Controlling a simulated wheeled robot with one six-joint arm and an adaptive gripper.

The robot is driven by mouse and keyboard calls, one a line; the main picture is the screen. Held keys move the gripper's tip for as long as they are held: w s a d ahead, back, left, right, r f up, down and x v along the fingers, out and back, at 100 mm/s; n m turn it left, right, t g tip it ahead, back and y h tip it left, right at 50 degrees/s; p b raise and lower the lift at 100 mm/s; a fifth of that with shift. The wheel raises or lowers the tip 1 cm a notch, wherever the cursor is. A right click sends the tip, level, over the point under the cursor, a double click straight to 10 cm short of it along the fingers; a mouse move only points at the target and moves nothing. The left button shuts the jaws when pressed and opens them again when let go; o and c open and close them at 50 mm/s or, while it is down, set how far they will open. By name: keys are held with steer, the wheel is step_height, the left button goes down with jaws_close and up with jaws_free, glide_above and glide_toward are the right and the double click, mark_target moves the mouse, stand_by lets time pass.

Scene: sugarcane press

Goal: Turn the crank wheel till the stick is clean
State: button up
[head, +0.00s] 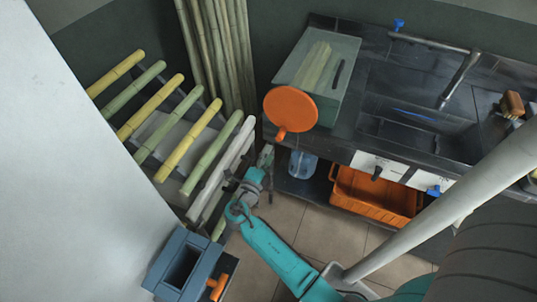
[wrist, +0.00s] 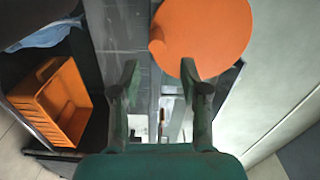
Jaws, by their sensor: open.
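The orange crank wheel (head: 291,106) is a round disc on the front of the grey-green press box (head: 345,62). Its short orange handle (head: 281,135) points down toward my arm in the head view. The wheel also fills the upper right of the wrist view (wrist: 207,32). My gripper (wrist: 160,75) is open and empty, its right finger overlapping the wheel's lower edge in the wrist view; contact cannot be told. In the head view my gripper (head: 266,157) is just below the handle. Pale yellow-green strips (head: 313,65) show on the box top; whether they are the stick is unclear.
Yellow and green canes (head: 150,105) lie on a rack at left, with tall canes (head: 220,50) behind. An orange crate (head: 374,196) and a clear blue container (head: 302,164) sit under the dark counter (head: 400,85). A blue box (head: 183,262) stands at lower left.

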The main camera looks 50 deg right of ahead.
steer(key=shift+s+d, duration=0.15)
steer(key=shift+s, duration=0.05)
steer(key=c, duration=0.4)
steer(key=s+n, duration=0.1)
steer(key=s+d+n+y, duration=0.1)
steer(key=s+d+n+t, duration=0.1)
steer(key=s, duration=0.1)
steer(key=shift+r, duration=0.25)
jaws_close()
steer(key=n+t+y, duration=0.2)
steer(key=n, duration=0.2)
glide_toward(289, 128)
steer(key=d, duration=0.2)
steer(key=w+d, duration=0.1)
steer(key=d, duration=0.1)
steer(key=shift+w+r, duration=0.1)
steer(key=shift+w, duration=0.05)
steer(key=shift+w+a+f, duration=0.25)
steer(key=shift+w+f, duration=0.1)
steer(key=shift+w, duration=0.25)
